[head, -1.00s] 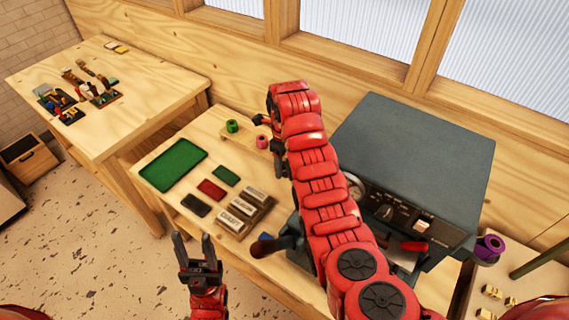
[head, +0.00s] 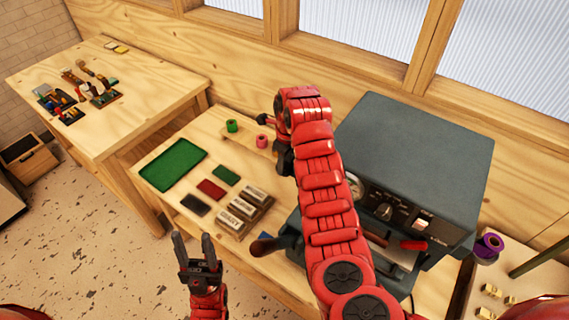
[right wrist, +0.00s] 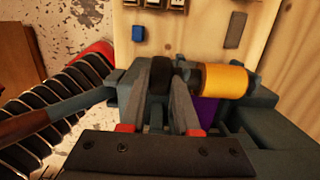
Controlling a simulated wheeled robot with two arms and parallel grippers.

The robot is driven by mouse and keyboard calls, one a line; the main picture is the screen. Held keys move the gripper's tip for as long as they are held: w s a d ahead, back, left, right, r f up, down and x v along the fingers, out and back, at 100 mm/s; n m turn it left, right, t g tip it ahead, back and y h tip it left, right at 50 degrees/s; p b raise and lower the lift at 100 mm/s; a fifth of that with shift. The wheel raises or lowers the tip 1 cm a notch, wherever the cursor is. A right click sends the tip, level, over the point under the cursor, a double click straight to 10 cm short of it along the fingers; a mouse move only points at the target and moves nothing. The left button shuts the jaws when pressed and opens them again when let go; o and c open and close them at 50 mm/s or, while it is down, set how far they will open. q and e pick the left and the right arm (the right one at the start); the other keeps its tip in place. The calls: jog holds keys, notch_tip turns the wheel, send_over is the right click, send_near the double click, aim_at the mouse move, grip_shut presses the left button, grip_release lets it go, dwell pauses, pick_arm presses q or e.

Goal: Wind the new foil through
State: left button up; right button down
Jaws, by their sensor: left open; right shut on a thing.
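My left gripper (head: 192,240) is open and empty, in front of the near table edge. In the head view my right arm crosses the grey machine (head: 420,155) and hides its near-left part; the right jaws are not clear there. In the right wrist view my right gripper (right wrist: 160,88) is shut on a dark knob-like piece (right wrist: 160,70), which I cannot identify for sure. Right of the jaws is a gold-yellow foil roll (right wrist: 225,80), with a strip of purple foil (right wrist: 205,115) below it. A purple roll (head: 488,246) sits at the machine's right side.
Green (head: 232,126) and pink (head: 263,141) rolls stand on a wooden strip behind my right arm. A green tray (head: 173,165), colored pads and lettered blocks (head: 243,208) lie on the table. A brown-handled lever (head: 264,246) sticks out of the machine's left front.

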jog(key=shift+s+d+f+t+y+b, duration=0.1)
jog(key=shift+d+f+t+y+b, duration=0.25)
jog(key=shift+b, duration=1.15)
jog(key=shift+f+t+y+b, duration=0.1)
jog(key=shift+t+y+b, duration=0.45)
jog(key=shift+b, duration=0.9)
jog(key=shift+s+r+y+b, duration=0.1)
jog(key=shift+r+y+b, duration=0.15)
jog(key=shift+y+b, duration=0.05)
jog(key=shift+a, duration=0.1)
jog(key=shift+r, duration=0.1)
jog(key=c, duration=0.6)
grip_release()
jog(key=shift+c, duration=0.2)
